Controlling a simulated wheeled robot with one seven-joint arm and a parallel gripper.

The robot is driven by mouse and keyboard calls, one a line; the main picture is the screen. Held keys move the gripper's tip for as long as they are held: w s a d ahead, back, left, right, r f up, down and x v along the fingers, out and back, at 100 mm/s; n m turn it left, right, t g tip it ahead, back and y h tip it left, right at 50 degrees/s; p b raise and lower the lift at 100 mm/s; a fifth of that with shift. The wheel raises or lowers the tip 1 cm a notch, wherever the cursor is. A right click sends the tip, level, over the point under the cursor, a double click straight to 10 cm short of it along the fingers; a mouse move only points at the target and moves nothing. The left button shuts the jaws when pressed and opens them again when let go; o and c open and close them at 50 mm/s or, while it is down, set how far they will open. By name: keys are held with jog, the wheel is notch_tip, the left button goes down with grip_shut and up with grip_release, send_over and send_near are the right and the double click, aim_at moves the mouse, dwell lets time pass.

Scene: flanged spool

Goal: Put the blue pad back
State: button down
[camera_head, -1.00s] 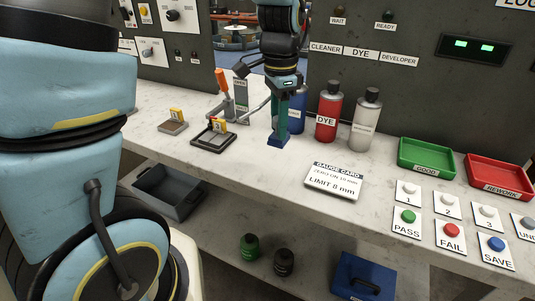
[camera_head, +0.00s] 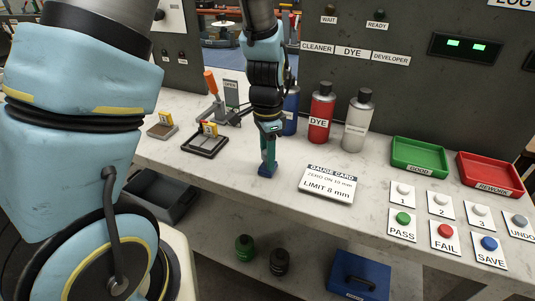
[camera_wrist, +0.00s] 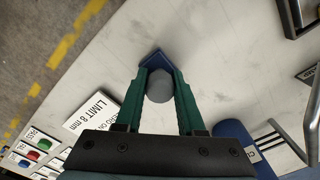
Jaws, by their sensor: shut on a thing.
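The blue pad (camera_head: 267,170) is at the tips of my gripper (camera_head: 268,153), near the front edge of the bench. In the wrist view the green fingers of my gripper (camera_wrist: 161,75) are closed around a grey round knob (camera_wrist: 160,88), and a blue corner of the pad (camera_wrist: 153,56) shows beyond it. I cannot tell whether the pad touches the bench top or hangs just above it. A black square frame (camera_head: 205,147) with a yellow tag lies to the left on the bench.
A small tray (camera_head: 161,130) with a yellow tag is further left. Blue, red (camera_head: 320,115) and white (camera_head: 357,122) bottles stand behind. A gauge card (camera_head: 327,184) lies to the right, near push buttons and green (camera_head: 419,155) and red (camera_head: 491,174) trays. Bench around the pad is clear.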

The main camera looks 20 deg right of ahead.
jog(key=shift+f, duration=0.1)
jog(key=c, duration=0.5)
grip_release()
notch_tip(320, 180, up, 12)
jog(key=b, duration=0.2)
jog(key=a+f+n, duration=0.1)
jog(key=a+n, duration=0.4)
jog(key=a, duration=0.3)
jog(key=a+f+n+t, duration=0.1)
jog(key=a+n, duration=0.5)
jog(key=a, duration=0.3)
jog(key=w+a+f+n, duration=0.1)
jog(key=a+n, duration=0.4)
jog(key=a, duration=0.3)
jog(key=shift+w+a+t, duration=0.1)
jog(key=shift+a+t, duration=0.05)
jog(key=shift+t, duration=0.15)
jog(key=shift+r, duration=0.1)
